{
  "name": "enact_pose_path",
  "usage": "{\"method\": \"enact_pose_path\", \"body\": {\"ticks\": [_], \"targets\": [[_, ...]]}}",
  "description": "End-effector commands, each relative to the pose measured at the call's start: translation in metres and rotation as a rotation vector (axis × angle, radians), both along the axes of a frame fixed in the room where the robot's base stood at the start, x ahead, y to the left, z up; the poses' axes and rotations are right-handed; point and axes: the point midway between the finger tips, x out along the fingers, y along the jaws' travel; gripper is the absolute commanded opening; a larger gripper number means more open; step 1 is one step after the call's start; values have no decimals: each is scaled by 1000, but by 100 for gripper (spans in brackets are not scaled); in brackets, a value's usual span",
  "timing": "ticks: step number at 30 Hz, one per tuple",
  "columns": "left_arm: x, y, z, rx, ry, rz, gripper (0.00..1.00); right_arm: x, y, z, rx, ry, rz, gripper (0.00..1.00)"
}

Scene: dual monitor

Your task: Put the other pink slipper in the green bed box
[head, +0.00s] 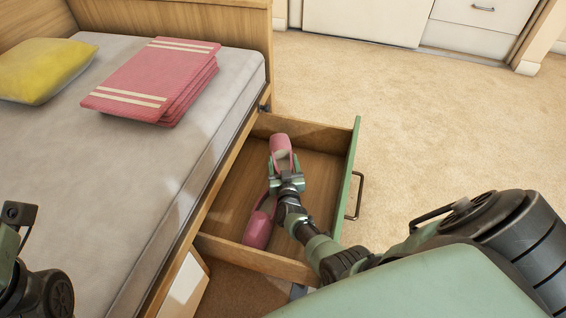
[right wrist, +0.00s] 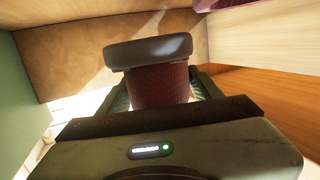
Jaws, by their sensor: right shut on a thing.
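The green bed box (head: 352,165) is a drawer with a green front, pulled out from under the bed, with a wooden floor and walls. One pink slipper (head: 258,230) lies in its near left part. The other pink slipper (head: 280,144) is held by my right gripper (head: 284,164), inside the outline of the box near its far wall. In the right wrist view this slipper (right wrist: 157,84) sits between the fingers, its dark sole towards the top. I cannot tell whether it touches the box floor. Only part of my left arm shows at the left edge; its gripper is out of view.
The bed with a grey mattress (head: 90,200) stands left of the box, carrying a folded pink blanket (head: 155,80) and a yellow pillow (head: 40,68). A metal handle (head: 356,195) juts from the box front. The carpet (head: 420,130) to the right is clear.

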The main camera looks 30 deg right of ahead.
Motion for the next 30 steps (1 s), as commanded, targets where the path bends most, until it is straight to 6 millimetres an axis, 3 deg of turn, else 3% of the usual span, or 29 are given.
{"method": "enact_pose_path", "body": {"ticks": [5, 6, 8, 17, 22, 30], "targets": [[-2, 0, 1, 0, -19, 1, 30, 0, 0, -7, 0, -1, 0, 12], [-3, 0, 4, 1, -25, 0, 30, 0, 0, -6, 0, 0, 0, 73], [-4, 0, 5, 1, -29, 0, 30, 0, 0, -6, 0, 0, 0, 86], [-3, 0, 4, 0, -24, 0, 30, 0, 0, -5, 0, 0, 0, 86], [0, 1, 4, -2, 6, 0, 30, 0, 0, 7, 1, 0, 0, 86], [6, 3, -10, -7, 99, -5, 30, -43, 22, 12, 2, 2, 0, 86]]}}
